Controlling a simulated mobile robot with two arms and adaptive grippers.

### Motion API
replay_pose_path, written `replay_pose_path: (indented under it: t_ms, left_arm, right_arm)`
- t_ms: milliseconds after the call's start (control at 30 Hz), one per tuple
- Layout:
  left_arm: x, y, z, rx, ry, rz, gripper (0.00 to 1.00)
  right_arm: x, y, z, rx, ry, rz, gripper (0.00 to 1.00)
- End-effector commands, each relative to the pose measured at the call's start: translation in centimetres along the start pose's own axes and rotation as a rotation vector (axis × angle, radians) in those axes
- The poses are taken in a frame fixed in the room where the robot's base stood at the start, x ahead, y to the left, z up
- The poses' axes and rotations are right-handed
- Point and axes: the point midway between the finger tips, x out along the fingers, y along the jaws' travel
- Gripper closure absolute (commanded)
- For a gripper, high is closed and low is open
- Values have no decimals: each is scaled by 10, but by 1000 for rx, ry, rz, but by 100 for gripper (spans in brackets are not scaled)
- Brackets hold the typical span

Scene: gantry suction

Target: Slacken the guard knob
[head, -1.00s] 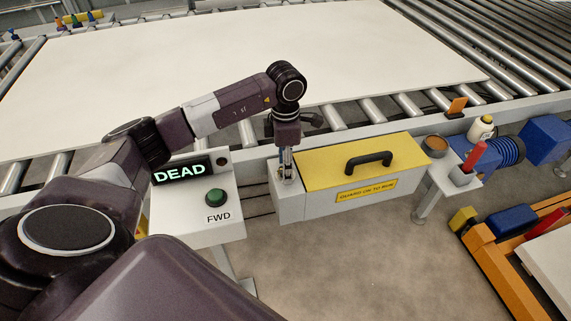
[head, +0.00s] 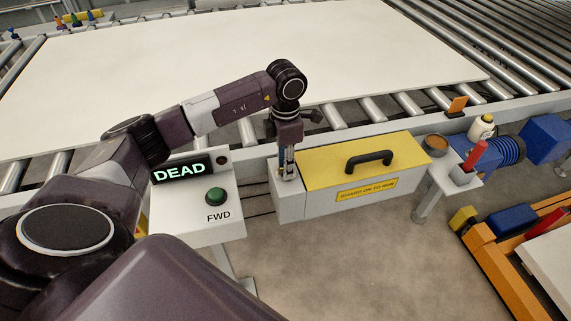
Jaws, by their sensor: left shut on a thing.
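The guard (head: 320,166) is a box with a yellow lid, a black handle (head: 368,159) and a "GUARD ON TO RUN" label, set along the conveyor's near side. My left gripper (head: 287,174) points straight down at the pale left end of the guard box. Its fingers are shut on the guard knob, which is mostly hidden between and behind them. My right gripper is not in view.
Left of the guard stands a control box (head: 229,221) with a lit "DEAD" display (head: 180,170) and a green FWD button (head: 215,195). A small shelf (head: 441,178) at right holds a bowl and a red-topped item. A large white board (head: 230,50) lies on the rollers.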

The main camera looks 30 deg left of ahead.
Motion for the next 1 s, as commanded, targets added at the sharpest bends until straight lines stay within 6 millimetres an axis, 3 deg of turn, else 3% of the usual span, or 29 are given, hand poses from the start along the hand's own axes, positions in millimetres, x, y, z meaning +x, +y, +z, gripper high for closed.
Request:
replay_pose_path:
  t_ms: [500, 1000]
  left_arm:
    - [-1, 0, 1, -350, -4, 1, 96]
    - [-1, 1, 1, -450, -5, 1, 96]
  right_arm:
    - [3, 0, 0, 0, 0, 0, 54]
    - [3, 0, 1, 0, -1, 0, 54]
